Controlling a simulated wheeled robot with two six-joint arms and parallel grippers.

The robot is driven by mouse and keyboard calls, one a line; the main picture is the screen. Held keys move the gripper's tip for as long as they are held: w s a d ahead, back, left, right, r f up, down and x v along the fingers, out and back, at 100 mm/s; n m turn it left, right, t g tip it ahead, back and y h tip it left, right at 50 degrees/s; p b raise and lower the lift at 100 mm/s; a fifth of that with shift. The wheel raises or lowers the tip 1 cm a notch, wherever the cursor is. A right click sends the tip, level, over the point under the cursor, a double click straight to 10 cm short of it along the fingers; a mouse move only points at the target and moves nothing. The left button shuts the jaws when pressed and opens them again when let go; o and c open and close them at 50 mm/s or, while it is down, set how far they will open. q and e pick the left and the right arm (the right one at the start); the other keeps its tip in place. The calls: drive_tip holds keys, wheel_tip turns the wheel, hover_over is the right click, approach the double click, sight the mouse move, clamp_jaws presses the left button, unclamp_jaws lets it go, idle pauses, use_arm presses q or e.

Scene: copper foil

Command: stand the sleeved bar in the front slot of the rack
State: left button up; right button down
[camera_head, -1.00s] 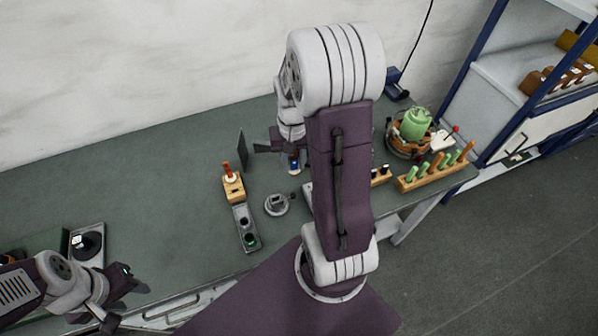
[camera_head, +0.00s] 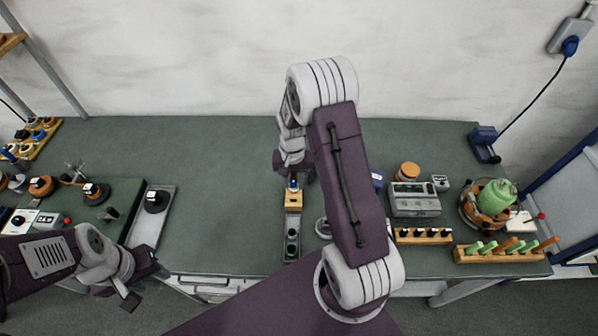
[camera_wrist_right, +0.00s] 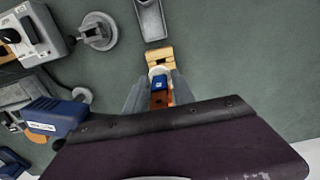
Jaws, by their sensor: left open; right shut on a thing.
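My right gripper (camera_wrist_right: 158,92) is shut on a small bar with a blue, white-labelled sleeve (camera_wrist_right: 158,85). In the head view the sleeved bar (camera_head: 293,184) is right over the light wooden rack (camera_head: 293,204), just under the right gripper (camera_head: 293,174). In the wrist view the rack (camera_wrist_right: 159,56) shows beyond the fingertips. A white ring and a red-brown piece show close by the sleeve. I cannot tell whether the bar's lower end is inside a slot; the fingers and sleeve hide it. My left gripper (camera_head: 143,279) is open and empty at the bench's left front.
Instruments and peg racks (camera_head: 505,250) fill the right. A grey stand with a black knob (camera_head: 155,203) is at left. Bench behind the rack is clear.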

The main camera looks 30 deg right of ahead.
sight(293, 190)
drive_tip(key=shift+a, duration=0.2)
drive_tip(key=shift+f, duration=0.1)
wheel_tip(293, 190, down, 3)
drive_tip(key=b, duration=0.3)
drive_tip(key=shift+f, duration=0.15)
drive_tip(key=shift+r, duration=0.2)
drive_tip(key=shift+f, duration=0.15)
drive_tip(key=shift+f, duration=0.35)
drive_tip(key=shift+f+b, duration=0.45)
idle(0.5)
drive_tip(key=shift+f+b, duration=0.55)
drive_tip(key=shift+f, duration=0.25)
